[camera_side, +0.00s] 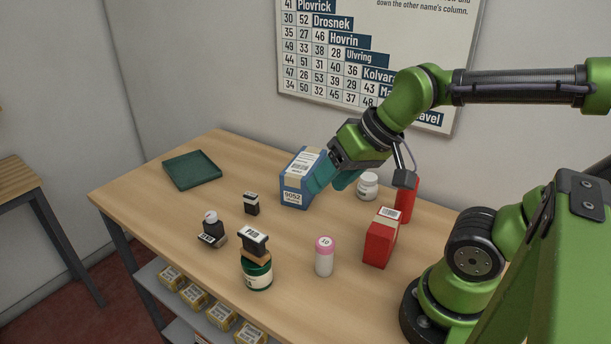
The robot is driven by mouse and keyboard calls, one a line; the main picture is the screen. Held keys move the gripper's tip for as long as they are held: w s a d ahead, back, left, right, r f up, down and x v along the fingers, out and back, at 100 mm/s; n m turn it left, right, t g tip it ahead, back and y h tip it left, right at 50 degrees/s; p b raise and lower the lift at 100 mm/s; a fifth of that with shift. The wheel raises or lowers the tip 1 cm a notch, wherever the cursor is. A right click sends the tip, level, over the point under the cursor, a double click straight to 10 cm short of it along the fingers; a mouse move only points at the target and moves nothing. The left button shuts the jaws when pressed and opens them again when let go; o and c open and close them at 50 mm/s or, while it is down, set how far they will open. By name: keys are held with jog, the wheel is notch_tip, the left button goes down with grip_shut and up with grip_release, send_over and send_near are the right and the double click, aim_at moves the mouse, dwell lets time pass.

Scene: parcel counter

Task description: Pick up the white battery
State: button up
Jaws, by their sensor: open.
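A white upright cylinder with a pink top (324,258) stands near the front middle of the counter. It is the thing most like a white battery, but I cannot tell for sure what it is. My gripper (334,178) has teal fingers and is open. It is well behind and above the cylinder, between a blue box (296,192) and a white jar (367,187). One finger overlaps the right side of the blue box in the picture. I cannot tell whether it touches the box. No object shows held in the fingers.
A red box (380,240) stands right of the cylinder, with another red item (405,203) behind. A green jar (257,273) bears stacked pieces at left. Small black items (251,204) stand near a dark bottle (212,225). A green tray (192,170) lies back left.

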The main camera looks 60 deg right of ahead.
jog(key=w+d+f+n+g, duration=0.1)
jog(key=w+d+g, duration=0.1)
jog(key=w, duration=0.5)
jog(key=w+d+f+g, duration=0.1)
jog(key=w+g, duration=0.1)
jog(key=w, duration=0.5)
jog(key=n+g+h, duration=0.2)
jog(key=n+g, duration=0.1)
jog(key=n, duration=0.2)
send_over(250, 195)
notch_tip(250, 195, down, 4)
jog(key=f, duration=1)
jog(key=shift+s+d+f, duration=0.1)
jog(key=shift+s+d, duration=0.15)
jog(key=shift+d, duration=0.1)
jog(key=shift+w+a+f, duration=0.15)
jog(key=shift+f, duration=1.35)
jog(key=shift+w+a+f, duration=0.1)
jog(key=shift+w+f, duration=0.05)
jog(key=shift+f, duration=1.35)
jog(key=shift+c, duration=0.3)
grip_shut()
